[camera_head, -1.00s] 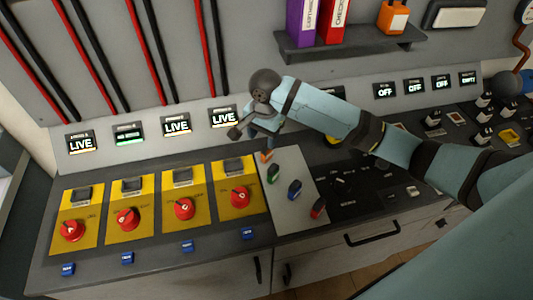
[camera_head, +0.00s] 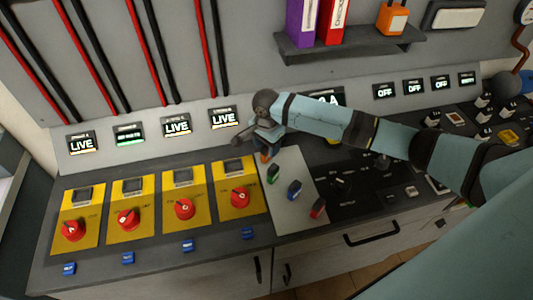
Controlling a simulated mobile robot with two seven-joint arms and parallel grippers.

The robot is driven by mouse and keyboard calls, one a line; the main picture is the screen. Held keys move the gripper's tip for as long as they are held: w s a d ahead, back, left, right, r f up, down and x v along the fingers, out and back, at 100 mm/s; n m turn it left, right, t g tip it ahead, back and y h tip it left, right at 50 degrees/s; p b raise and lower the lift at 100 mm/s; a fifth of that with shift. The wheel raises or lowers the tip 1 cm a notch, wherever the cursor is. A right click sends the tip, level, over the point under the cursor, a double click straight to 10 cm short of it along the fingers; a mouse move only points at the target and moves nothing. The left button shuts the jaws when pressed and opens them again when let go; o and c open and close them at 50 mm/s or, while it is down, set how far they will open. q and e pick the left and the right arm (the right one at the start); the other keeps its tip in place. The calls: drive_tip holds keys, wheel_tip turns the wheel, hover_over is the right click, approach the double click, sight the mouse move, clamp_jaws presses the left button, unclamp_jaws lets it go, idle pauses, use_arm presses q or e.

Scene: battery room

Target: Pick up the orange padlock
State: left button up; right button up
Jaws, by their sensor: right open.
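The orange padlock (camera_head: 264,156) sits at the far left end of a diagonal row of padlocks on a light grey panel (camera_head: 262,194). Only its lower part shows; my right gripper covers its top. My right gripper (camera_head: 263,147) points down directly over the orange padlock, with its fingers open. I cannot tell whether the fingers are on both sides of it. My left gripper is not in view.
Green (camera_head: 273,173), blue (camera_head: 295,190) and red (camera_head: 318,208) padlocks stand in line towards the front right. Yellow switch plates (camera_head: 182,195) with red knobs are to the left. A shelf (camera_head: 345,43) with binders hangs above.

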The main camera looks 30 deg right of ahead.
sight(267, 151)
drive_tip(key=f, duration=0.3)
drive_tip(key=shift+w+f, duration=0.2)
drive_tip(key=shift+c, duration=0.2)
drive_tip(key=shift+d, duration=0.1)
clamp_jaws()
drive_tip(key=shift+r, duration=0.15)
